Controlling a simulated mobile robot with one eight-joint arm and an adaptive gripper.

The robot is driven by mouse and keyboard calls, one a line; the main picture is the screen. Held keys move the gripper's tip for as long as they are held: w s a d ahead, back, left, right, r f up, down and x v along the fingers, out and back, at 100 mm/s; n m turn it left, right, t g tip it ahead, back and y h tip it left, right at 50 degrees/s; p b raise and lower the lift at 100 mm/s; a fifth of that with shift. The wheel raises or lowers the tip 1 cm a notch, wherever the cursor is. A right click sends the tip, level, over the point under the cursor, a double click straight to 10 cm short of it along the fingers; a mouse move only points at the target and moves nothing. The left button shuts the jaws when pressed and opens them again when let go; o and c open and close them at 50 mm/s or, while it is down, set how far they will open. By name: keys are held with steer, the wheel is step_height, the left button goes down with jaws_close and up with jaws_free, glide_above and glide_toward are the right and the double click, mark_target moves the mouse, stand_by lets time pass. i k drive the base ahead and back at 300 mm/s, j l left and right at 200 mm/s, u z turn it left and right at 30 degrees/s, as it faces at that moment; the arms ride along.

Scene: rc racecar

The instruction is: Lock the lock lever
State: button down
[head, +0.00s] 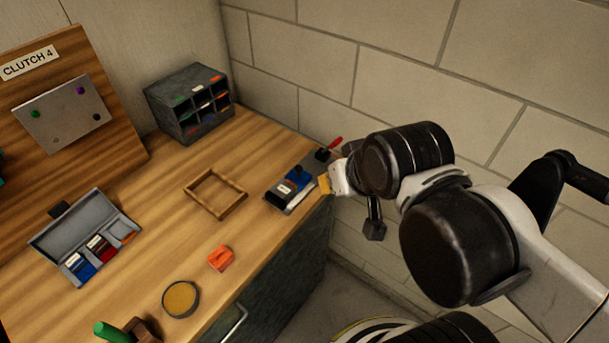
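A dark grey fixture (279,199) lies at the right edge of the wooden table, near the wall. It carries a blue block (298,174) with a white label beside it, and a black mount at its far end. A small lever with a red handle (335,142) sticks up and to the right from that mount; I take it as the lock lever. My gripper (326,185) is at the right side of the fixture, just below the red lever. Its fingers are small and partly hidden by my wrist, so I cannot tell its opening or any contact.
The wooden table (150,218) also holds a compartment rack (188,128), an empty wooden frame (215,212), a grey case (62,238), an orange block (220,258), and a round dish (180,299). The block wall (400,70) stands close behind my arm. The table's middle is mostly clear.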

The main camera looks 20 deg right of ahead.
mark_target(337, 140)
steer(key=i+j+z, duration=0.1)
steer(key=i+z, duration=0.25)
steer(key=j+z, duration=0.3)
steer(key=j, duration=0.1)
